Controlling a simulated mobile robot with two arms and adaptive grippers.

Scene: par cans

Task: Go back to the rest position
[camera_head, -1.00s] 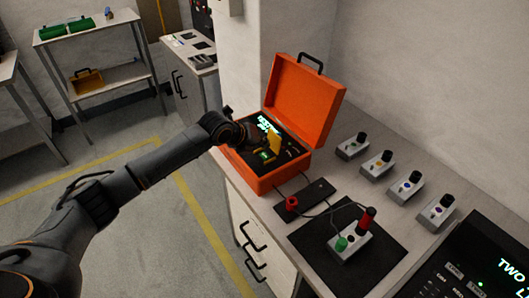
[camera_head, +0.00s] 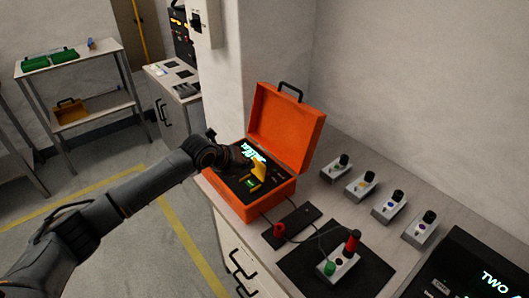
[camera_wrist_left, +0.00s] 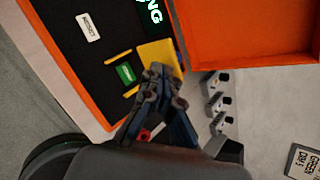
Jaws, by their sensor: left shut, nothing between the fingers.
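My left gripper (camera_head: 243,160) reaches over the open orange case (camera_head: 240,208), and its fingers are partly hidden by my wrist in the head view. In the left wrist view my left gripper (camera_wrist_left: 157,72) is shut and empty. Its tips appear in front of a raised yellow flap (camera_wrist_left: 158,54) in the case. I cannot tell whether they touch it. The yellow flap (camera_head: 258,170) also shows in the head view, beside a small green-lit part (camera_head: 252,184). The case lid (camera_head: 285,128) stands open. My right gripper is not in view.
A black mat (camera_head: 305,283) on the bench (camera_head: 225,190) bears a grey box (camera_head: 345,267) with green and red tops. Several grey knob boxes (camera_head: 361,186) stand along the wall. A black panel (camera_head: 460,270) is at lower right. The floor (camera_head: 165,240) beside the bench is open.

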